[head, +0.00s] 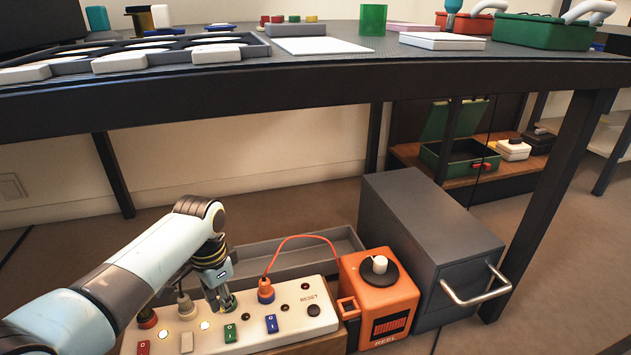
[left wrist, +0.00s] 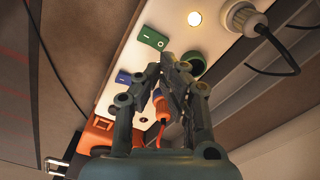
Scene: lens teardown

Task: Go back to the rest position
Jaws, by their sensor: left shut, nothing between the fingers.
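My left gripper (head: 226,303) reaches down over a white control panel (head: 258,335) with coloured switches and sockets. It is shut and empty, and its fingertips are close to the panel, near a green round socket and a green switch (head: 230,333). In the left wrist view the gripper (left wrist: 172,65) shows with its fingertips together in front of the panel (left wrist: 180,14). I cannot tell whether the tips touch the panel. My right gripper is not in view.
An orange reel box (head: 378,300) and a grey drawer cabinet (head: 430,240) stand right of the panel. An orange cable (head: 300,238) arches from an orange plug (head: 265,290). A grey tray (head: 290,255) lies behind. The dark table edge (head: 320,80) spans above.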

